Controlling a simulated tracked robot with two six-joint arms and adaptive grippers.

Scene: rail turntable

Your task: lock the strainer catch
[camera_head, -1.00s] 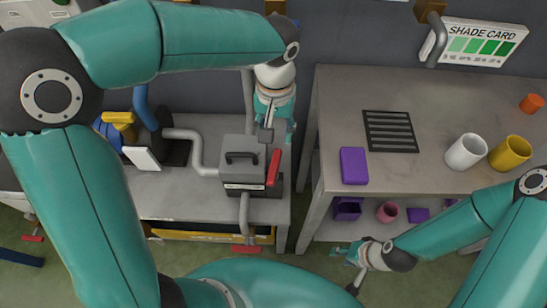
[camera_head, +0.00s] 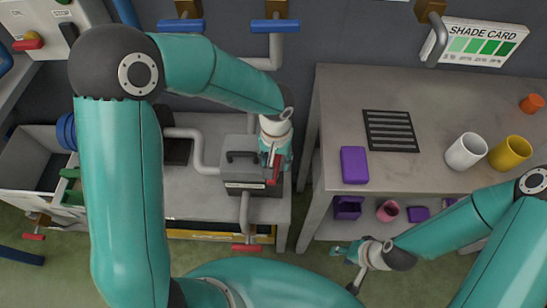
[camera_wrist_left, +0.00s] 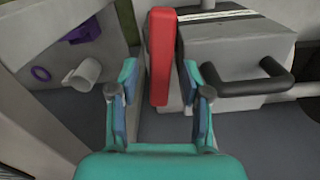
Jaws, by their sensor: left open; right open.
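The strainer is a grey box (camera_head: 238,183) with a black handle on its lid, on the bench left of centre. Its red catch (camera_head: 274,169) is on the box's right side and is partly hidden by my left gripper (camera_head: 270,160) in the head view. In the left wrist view the red catch (camera_wrist_left: 160,58) stands upright beside the grey box (camera_wrist_left: 225,50). The left gripper's open fingers (camera_wrist_left: 159,80) are on either side of the catch, with gaps showing. My right gripper (camera_head: 345,267) is open and empty, low in front of the right-hand table.
A grey pipe (camera_head: 195,145) joins the box from the left, and another pipe with a red handle (camera_head: 246,247) comes out in front. The right table (camera_head: 430,100) carries a purple block (camera_head: 354,165), a black grille (camera_head: 390,131) and cups. A gap separates bench and table.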

